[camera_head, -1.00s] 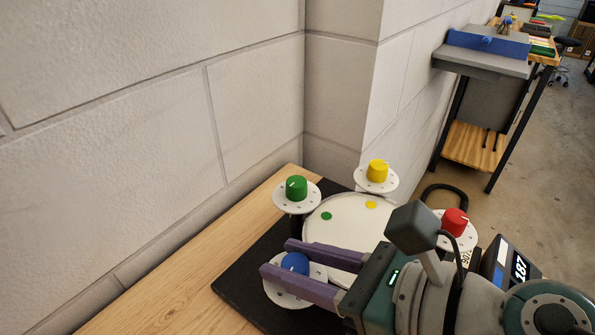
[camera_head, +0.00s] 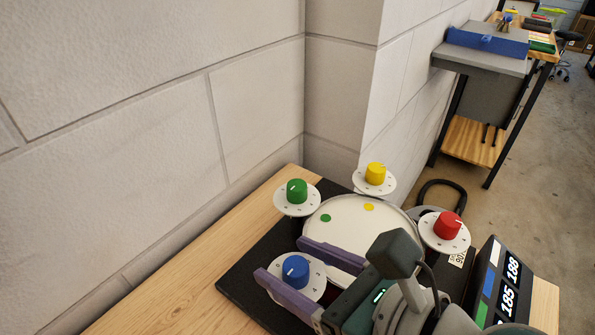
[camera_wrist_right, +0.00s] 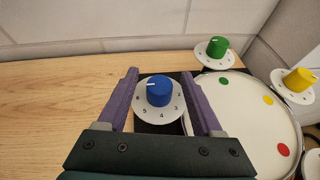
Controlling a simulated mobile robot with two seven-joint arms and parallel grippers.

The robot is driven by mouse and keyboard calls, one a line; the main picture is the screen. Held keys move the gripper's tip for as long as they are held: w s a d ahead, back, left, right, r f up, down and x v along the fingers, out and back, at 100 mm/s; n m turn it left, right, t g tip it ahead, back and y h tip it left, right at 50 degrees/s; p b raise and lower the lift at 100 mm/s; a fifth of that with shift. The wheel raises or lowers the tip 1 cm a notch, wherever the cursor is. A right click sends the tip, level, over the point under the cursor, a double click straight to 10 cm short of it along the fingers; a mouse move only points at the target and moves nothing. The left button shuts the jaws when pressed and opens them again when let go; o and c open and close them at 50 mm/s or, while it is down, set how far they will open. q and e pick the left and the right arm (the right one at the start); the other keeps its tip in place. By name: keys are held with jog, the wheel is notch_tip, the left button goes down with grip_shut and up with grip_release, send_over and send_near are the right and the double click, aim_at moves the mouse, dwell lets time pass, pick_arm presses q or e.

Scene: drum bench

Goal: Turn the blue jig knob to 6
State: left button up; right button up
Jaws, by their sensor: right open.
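The blue knob (camera_head: 295,271) stands on a white numbered dial (camera_head: 315,281) at the near corner of the drum jig. In the right wrist view the blue knob (camera_wrist_right: 159,92) has a white mark on the upper left of its top; the digits 2 to 6 show around the dial's lower half. Which number the mark reads is not clear. My right gripper (camera_head: 281,258) is open, one purple finger on each side of the knob, with visible gaps. The right wrist view shows the open fingers (camera_wrist_right: 158,73) too. My left gripper is out of view.
Green (camera_head: 297,191), yellow (camera_head: 375,174) and red (camera_head: 447,226) knobs on like dials surround the white drum head (camera_head: 345,215). A display (camera_head: 505,285) at right reads 188 and 185. The wall is close behind; bare wooden bench (camera_head: 170,295) lies to the left.

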jog(key=shift+s+d+r, duration=0.15)
jog(key=shift+s+d, duration=0.1)
jog(key=p+v, duration=0.1)
jog(key=v, duration=0.8)
jog(key=shift+d, duration=0.1)
